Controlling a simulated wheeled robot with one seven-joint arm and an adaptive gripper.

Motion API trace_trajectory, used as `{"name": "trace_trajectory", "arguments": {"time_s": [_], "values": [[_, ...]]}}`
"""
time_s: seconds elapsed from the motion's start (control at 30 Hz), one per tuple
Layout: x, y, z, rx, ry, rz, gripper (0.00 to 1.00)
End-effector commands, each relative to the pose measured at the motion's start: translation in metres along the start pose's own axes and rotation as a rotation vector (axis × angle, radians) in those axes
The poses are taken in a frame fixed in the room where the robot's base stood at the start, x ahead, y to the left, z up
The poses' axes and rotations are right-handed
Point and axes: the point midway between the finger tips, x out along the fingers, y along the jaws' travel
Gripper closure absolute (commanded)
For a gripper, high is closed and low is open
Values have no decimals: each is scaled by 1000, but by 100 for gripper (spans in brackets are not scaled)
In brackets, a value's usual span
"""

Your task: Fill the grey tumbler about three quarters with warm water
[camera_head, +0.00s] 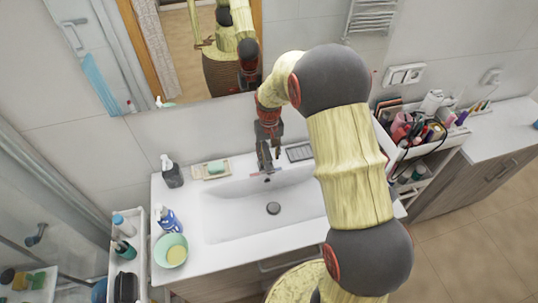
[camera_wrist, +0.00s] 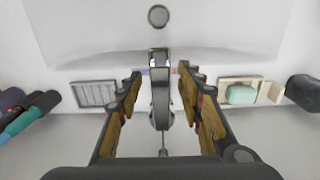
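The chrome faucet (camera_head: 263,157) stands at the back edge of the white sink basin (camera_head: 232,217). My gripper (camera_head: 268,143) is over the faucet, pointing down. In the wrist view my gripper (camera_wrist: 160,84) is open, with one finger on each side of the faucet (camera_wrist: 160,98). Both fingers look apart from it. Small blue and red marks show beside the faucet. The basin looks empty except for the round drain (camera_head: 273,208), also seen in the wrist view (camera_wrist: 158,16). I see no running water. I cannot make out a grey tumbler in either view.
A soap dish (camera_head: 201,172) and dark pump bottle (camera_head: 172,172) stand left of the faucet, a grey ribbed tray (camera_head: 299,152) right. A green bowl (camera_head: 161,252) and blue bottle (camera_head: 171,220) stand at the counter's left. A crowded cart (camera_head: 447,143) is at right. The mirror is behind.

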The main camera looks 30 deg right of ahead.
Motion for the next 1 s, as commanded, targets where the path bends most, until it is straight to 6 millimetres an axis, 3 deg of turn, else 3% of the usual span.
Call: {"name": "trace_trajectory", "arguments": {"time_s": [0.6,1.0], "values": [[0,0,0,0,0,0,100],[0,0,0,0,0,0,100]]}}
